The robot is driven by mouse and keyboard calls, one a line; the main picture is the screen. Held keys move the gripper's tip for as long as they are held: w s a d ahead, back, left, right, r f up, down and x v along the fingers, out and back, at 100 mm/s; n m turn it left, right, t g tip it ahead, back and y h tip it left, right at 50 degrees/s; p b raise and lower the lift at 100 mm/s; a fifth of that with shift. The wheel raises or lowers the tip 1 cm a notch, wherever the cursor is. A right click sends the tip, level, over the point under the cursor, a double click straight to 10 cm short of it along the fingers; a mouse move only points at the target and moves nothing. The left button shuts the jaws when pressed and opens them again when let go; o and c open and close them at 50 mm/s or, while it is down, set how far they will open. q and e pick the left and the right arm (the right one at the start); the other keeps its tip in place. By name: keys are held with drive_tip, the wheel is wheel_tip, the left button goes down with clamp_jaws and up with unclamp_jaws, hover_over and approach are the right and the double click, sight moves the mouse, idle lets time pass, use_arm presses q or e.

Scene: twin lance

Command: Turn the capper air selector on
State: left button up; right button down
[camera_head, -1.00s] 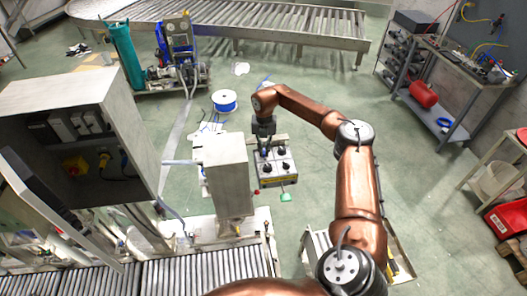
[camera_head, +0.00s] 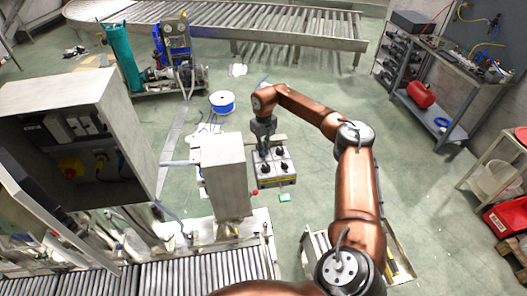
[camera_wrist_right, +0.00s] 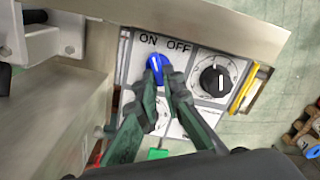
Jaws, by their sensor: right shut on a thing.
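The selector panel (camera_head: 275,167) is a light box with several knobs, standing beyond the grey post in the head view. In the right wrist view, its blue selector knob (camera_wrist_right: 154,61) sits below the printed ON and OFF labels. The white line on the knob points up, roughly toward ON. My right gripper (camera_wrist_right: 161,73) is shut on the blue knob, its dark green fingers on either side of it. The gripper also shows over the panel's far left part in the head view (camera_head: 265,149). The fingers hide the knob's lower part. My left gripper is out of view.
A black knob (camera_wrist_right: 214,78) sits right of the blue one. A grey post (camera_head: 225,178) stands close left of the panel. An open cabinet (camera_head: 75,135) and a roller conveyor (camera_head: 190,277) are at left and front.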

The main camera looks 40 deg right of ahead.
idle(0.4)
drive_tip(key=c, duration=2.1)
unclamp_jaws()
wheel_tip(320, 180, up, 12)
drive_tip(key=shift+r, duration=0.1)
